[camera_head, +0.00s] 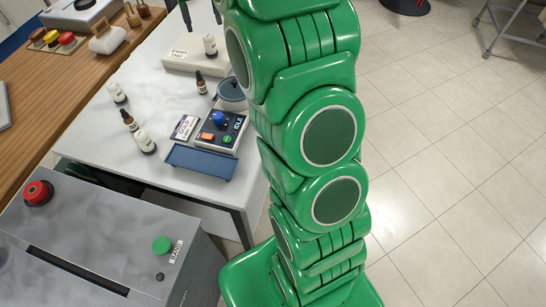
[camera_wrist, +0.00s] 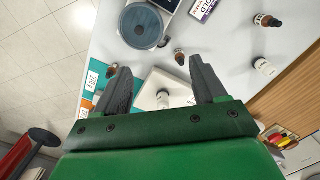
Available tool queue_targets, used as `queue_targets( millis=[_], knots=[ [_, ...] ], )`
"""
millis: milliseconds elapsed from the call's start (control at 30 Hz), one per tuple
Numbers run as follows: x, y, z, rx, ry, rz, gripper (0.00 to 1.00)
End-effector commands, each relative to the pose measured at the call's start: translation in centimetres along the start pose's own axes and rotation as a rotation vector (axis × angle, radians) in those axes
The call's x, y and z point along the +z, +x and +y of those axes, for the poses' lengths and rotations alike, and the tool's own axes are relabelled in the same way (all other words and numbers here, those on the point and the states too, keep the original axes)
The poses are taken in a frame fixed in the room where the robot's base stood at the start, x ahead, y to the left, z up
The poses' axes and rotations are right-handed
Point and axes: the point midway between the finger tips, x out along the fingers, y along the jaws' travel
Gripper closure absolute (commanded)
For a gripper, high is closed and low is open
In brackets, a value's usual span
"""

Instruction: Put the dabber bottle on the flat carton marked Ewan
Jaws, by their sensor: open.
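The flat carton (camera_head: 178,64) is a low white box at the back of the grey table, with "Ewan" on its front label. It also shows in the wrist view (camera_wrist: 150,82). A small white bottle with a dark label (camera_head: 210,46) stands upright on the carton. In the wrist view this bottle (camera_wrist: 163,99) shows between the fingers. I cannot tell surely which white bottle is the dabber bottle. My gripper (camera_head: 204,26) is open over the carton, its fingers apart in the wrist view (camera_wrist: 161,64) and clear of the bottle.
White bottles (camera_head: 146,142) (camera_head: 117,92) and brown dropper bottles (camera_head: 128,120) (camera_head: 201,85) stand on the table. A round lidded pot (camera_head: 231,92), a control box (camera_head: 222,134), a HOLD sign (camera_head: 185,127) and a blue tray (camera_head: 200,162) are nearer. The table's middle is clear.

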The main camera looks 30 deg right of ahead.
Motion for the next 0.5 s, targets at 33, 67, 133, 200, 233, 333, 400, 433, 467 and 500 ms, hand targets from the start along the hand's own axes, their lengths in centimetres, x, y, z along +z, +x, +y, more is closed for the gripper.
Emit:
queue_targets(
  millis=[33, 67, 133, 200, 233, 333, 400, 433, 467, 500],
  knots=[
    [1.3, -0.4, -0.1, 0.0, -0.004, -0.001, 0.29],
    [2.1, -0.5, -0.1, 0.0, -0.006, -0.003, 0.29],
    [3.9, -0.8, -0.2, 0.001, -0.011, -0.007, 0.29],
    [5.7, -0.9, -0.3, 0.001, -0.016, -0.012, 0.29],
    [6.5, -1.0, -0.3, 0.002, -0.018, -0.015, 0.29],
    [9.1, -1.1, -0.4, 0.002, -0.024, -0.02, 0.29],
    [11.0, -1.1, -0.5, 0.003, -0.029, -0.024, 0.29],
    [11.7, -1.2, -0.5, 0.003, -0.031, -0.024, 0.29],
    [12.5, -1.2, -0.5, 0.003, -0.033, -0.025, 0.29],
    [13.5, -1.1, -0.5, 0.003, -0.036, -0.027, 0.29]
  ],
)
